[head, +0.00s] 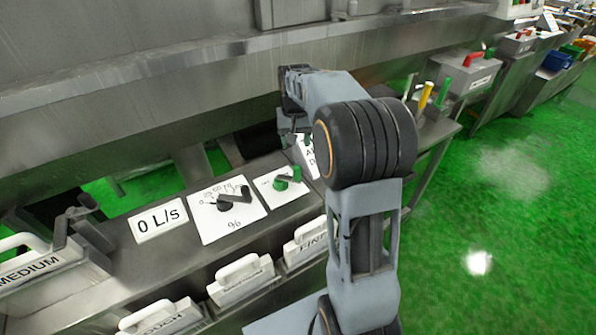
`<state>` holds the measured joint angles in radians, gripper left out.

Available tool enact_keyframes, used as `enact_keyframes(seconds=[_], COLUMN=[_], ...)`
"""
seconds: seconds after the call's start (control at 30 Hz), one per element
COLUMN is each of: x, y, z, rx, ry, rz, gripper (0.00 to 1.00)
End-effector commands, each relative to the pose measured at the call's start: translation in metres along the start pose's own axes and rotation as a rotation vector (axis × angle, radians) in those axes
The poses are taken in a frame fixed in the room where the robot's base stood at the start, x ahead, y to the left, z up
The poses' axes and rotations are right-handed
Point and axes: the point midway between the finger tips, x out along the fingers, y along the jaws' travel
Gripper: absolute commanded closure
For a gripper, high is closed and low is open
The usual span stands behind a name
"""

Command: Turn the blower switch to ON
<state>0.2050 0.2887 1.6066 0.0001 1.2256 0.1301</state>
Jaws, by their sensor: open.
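No blower label is readable, so I cannot tell which control is the blower switch. Another white labelled plate (308,158) behind is partly hidden by my arm. My gripper (291,138) is open, pointing down above the back of the console, beyond the green knob and apart from it. Its fingertips are small and dark here.
A "0 L/s" sign (158,219) lies on the console's left. A steel ledge (140,95) overhangs behind. A red-handled box (467,72) and green and yellow handles stand at right. Green floor is open at right.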

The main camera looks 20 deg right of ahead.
Motion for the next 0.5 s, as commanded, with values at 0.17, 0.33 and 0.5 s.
enact_keyframes(seconds=[0.17, 0.33, 0.5], x=[0.015, 0.041, 0.075], y=[0.006, 0.006, 0.006], z=[-0.013, -0.013, -0.012], rx=[0.023, 0.024, 0.023], ry=[-0.023, -0.027, -0.027], rz=[0.003, 0.004, 0.004], gripper=[0.46, 0.46, 0.46])
